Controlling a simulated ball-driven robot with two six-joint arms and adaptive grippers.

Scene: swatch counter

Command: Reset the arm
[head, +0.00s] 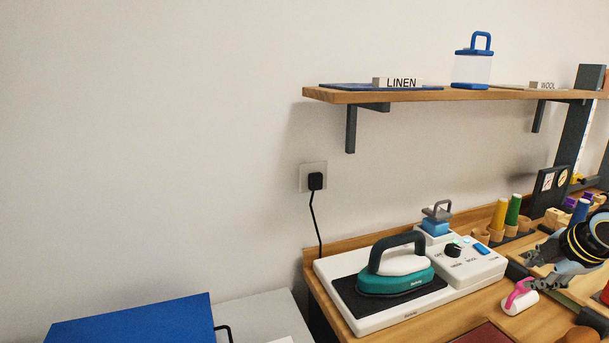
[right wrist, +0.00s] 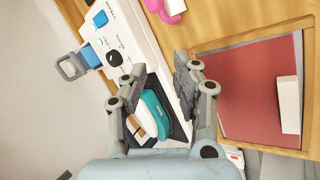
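My right gripper (head: 532,270) is at the right edge of the head view, over the counter and to the right of the white ironing station. In the right wrist view the right gripper (right wrist: 158,78) has its two grey fingers spread apart with nothing held between them. The teal and white iron (head: 396,272) rests on the dark pad of the white station (head: 345,318). It also shows in the right wrist view, teal iron (right wrist: 152,118), beyond the fingers and partly hidden by them. My left gripper is in neither view.
A wooden shelf (head: 440,96) on brackets holds a LINEN sign (head: 397,83) and a blue-lidded clear container (head: 472,68). Yellow (head: 499,214) and green (head: 513,209) cylinders stand behind the station. A pink-handled white item (head: 519,301) lies near my right gripper. A red mat (right wrist: 245,95) lies on the counter.

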